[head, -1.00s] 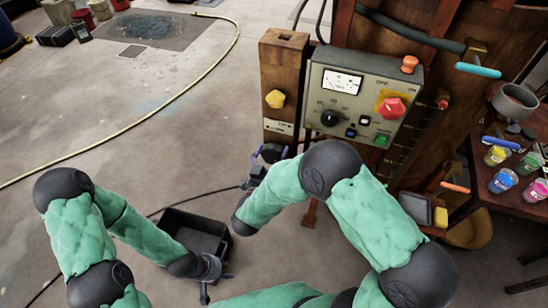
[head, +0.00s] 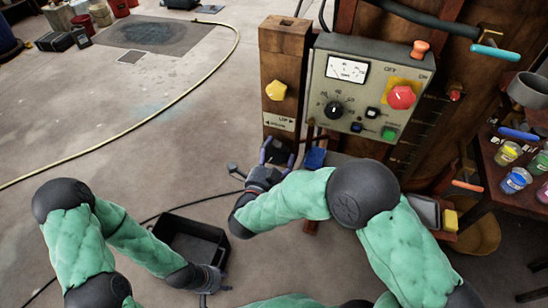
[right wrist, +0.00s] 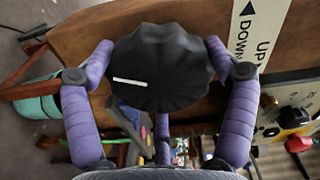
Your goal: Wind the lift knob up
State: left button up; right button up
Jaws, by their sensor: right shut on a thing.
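The lift knob (right wrist: 165,65) is black and fluted, with a white pointer line, in the right wrist view. It sits on a wooden post (head: 284,45), beside a white label (right wrist: 252,35) reading UP and DOWN with arrows. My right gripper (head: 277,150) is at the post just below that label. Its purple fingers are shut on the knob from both sides, and the pointer lies nearly level in the wrist picture. My left gripper (head: 210,290) hangs low by a black bin, far from the post. Its fingers are too small to judge.
A yellow knob (head: 276,91) is higher on the post. A grey control panel (head: 365,90) with a dial, gauge and red knob stands to its right. A black bin (head: 192,240) is on the floor. Paint jars (head: 515,181) stand at the right.

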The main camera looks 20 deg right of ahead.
jog(key=m, duration=0.3)
jog(key=shift+d+r, duration=0.15)
jog(key=shift+r, duration=0.2)
jog(key=m, duration=0.6)
jog(key=shift+f, duration=0.15)
jog(key=m, duration=0.6)
jog(key=shift+f+m, duration=0.2)
jog(key=shift+m, duration=0.1)
jog(key=m, duration=0.3)
jog(key=shift+f, duration=0.2)
jog(key=shift+m, duration=0.3)
jog(key=shift+s+f, duration=0.1)
jog(key=shift+f, duration=0.1)
jog(key=o, duration=1)
jog(key=shift+c, duration=0.2)
jog(key=shift+r, duration=0.1)
